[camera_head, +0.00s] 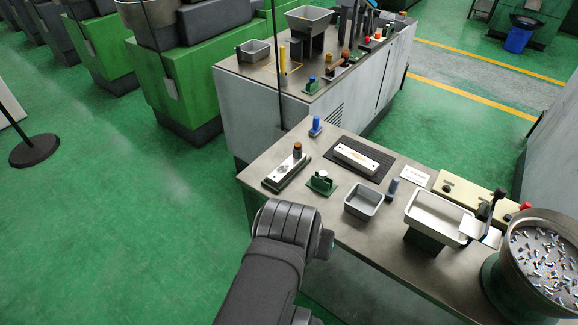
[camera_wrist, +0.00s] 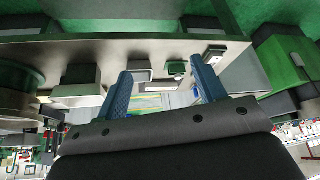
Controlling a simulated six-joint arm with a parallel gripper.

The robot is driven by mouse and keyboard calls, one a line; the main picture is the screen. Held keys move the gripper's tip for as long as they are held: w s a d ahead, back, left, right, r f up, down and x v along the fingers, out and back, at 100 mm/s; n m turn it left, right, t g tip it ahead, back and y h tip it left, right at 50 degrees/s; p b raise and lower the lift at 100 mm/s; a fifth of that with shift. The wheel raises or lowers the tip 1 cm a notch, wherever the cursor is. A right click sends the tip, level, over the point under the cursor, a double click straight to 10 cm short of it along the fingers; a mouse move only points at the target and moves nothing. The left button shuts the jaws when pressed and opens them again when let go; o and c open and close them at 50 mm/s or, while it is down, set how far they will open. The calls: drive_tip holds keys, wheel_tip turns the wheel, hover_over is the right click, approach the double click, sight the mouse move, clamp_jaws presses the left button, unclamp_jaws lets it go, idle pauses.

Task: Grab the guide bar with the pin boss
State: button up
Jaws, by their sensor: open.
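A flat metal bar (camera_head: 279,179) with an upright brown-and-black pin or knob (camera_head: 297,150) lies on a dark base at the bench's left end. A second pale bar (camera_head: 357,158) lies on a black ribbed mat (camera_head: 374,173). I cannot tell for sure which is the guide bar with the pin boss; the left one carries the visible upright part. My gripper's blue fingers (camera_wrist: 163,82) are open and empty in the wrist view, apart from the bench parts beyond. In the head view my dark arm stands in front of the bench's near edge and the fingers are hidden.
On the bench (camera_head: 265,159) are a green fixture (camera_head: 321,182), a grey bin (camera_head: 363,201), blue pegs, a white tray (camera_head: 436,215) and a bowl of metal pins (camera_head: 543,262). A grey cabinet (camera_head: 262,107) stands behind.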

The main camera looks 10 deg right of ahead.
drive_tip(key=w+d+r+g+y, duration=0.1)
drive_tip(key=w+d+r, duration=0.1)
drive_tip(key=w+r, duration=0.35)
drive_tip(key=w+d+r+g, duration=0.1)
drive_tip(key=w+r, duration=0.1)
drive_tip(key=r, duration=0.6)
drive_tip(key=m+g+y, duration=0.1)
drive_tip(key=m+g, duration=0.2)
drive_tip(key=m, duration=0.1)
hover_over(289, 164)
wheel_tip(289, 164, down, 14)
wheel_tip(289, 164, down, 17)
drive_tip(key=shift+f, duration=0.15)
clamp_jaws()
